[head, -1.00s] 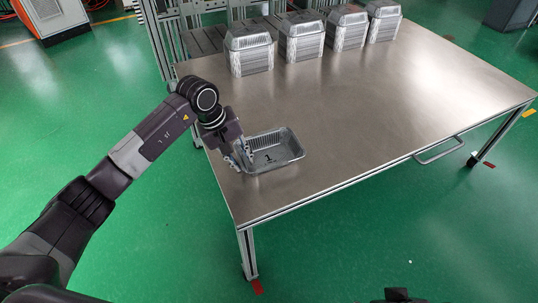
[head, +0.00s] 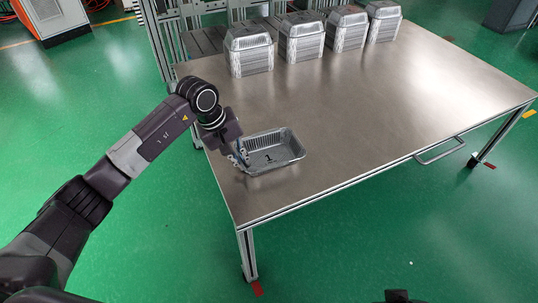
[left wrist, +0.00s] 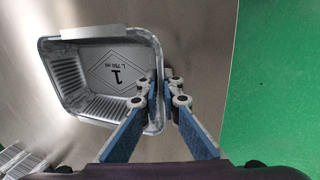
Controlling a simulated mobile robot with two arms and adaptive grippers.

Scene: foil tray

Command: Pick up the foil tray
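The foil tray (head: 290,160) is a silver open tray marked "1", lying upright near the left front edge of the metal table. It also shows in the left wrist view (left wrist: 62,78). My left gripper (head: 240,158) is at the tray's left side wall. In the left wrist view the gripper (left wrist: 161,88) has one finger inside the tray and one outside, closed together on the wall and rim. The tray appears to rest on the table. My right gripper does not show.
The metal table (head: 380,110) is clear in the middle and right. Several stacks of foil trays, such as the leftmost one (head: 250,52), stand along the back edge. A handle (head: 440,151) sticks out from the front edge. Green floor surrounds the table.

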